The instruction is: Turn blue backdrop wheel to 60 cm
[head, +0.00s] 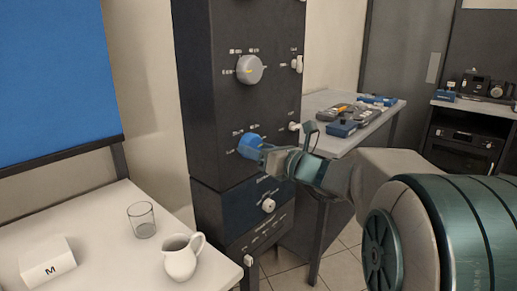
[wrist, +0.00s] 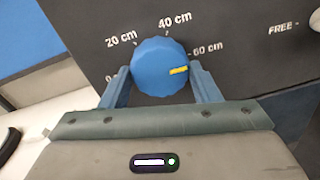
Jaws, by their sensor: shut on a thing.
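The blue backdrop wheel (wrist: 158,58) is on the front of a dark control cabinet (head: 200,100). Its labels run 0, 20 cm, 40 cm and 60 cm clockwise. The wheel's yellow mark (wrist: 179,70) points right, toward the 60 cm side and slightly below the level of that label. My gripper (wrist: 160,88) is shut on the wheel, one finger on each side. In the head view the wheel (head: 250,146) is partly hidden by my gripper (head: 262,152). The blue backdrop (head: 55,75) hangs at the left, its lower edge above the white table.
A grey wheel (head: 249,70) sits above on the cabinet, and small knobs sit beside and below. A white table (head: 100,225) at left holds a glass (head: 142,220), a white jug (head: 182,257) and a white box (head: 47,263). A bench (head: 330,145) with tools stands behind right.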

